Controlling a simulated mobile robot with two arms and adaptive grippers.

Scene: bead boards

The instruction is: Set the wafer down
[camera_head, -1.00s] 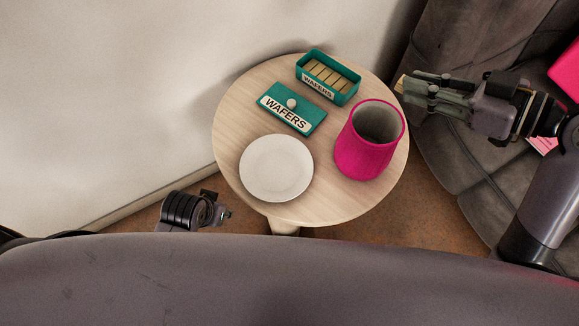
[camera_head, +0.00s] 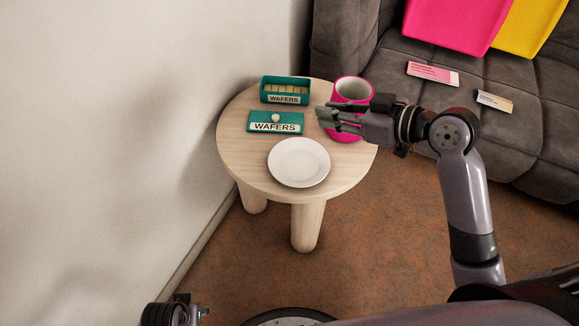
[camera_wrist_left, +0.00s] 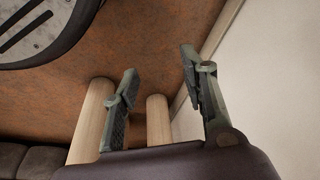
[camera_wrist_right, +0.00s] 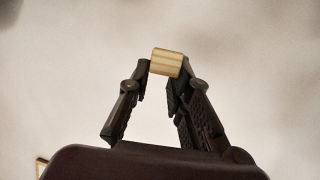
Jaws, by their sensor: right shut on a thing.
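My right gripper (camera_head: 325,118) is over the table, in front of the pink mug. In the right wrist view it is shut on a wafer (camera_wrist_right: 167,62), a small tan striped block between its fingertips. The white plate (camera_head: 299,162) is empty on the table, below and left of that gripper in the head view. The open teal wafer box (camera_head: 285,99) stands at the back with several wafers in it. Its teal lid (camera_head: 262,125) with a round knob lies in front of it. My left gripper (camera_wrist_left: 160,65) is open and empty, low beside the table legs.
The pink mug (camera_head: 345,132) stands at the table's right side, partly hidden by my right gripper. The round wooden table (camera_head: 240,160) has bare room left of the plate. A grey sofa (camera_head: 390,75) with cushions and two small boxes is at right; a white wall is at left.

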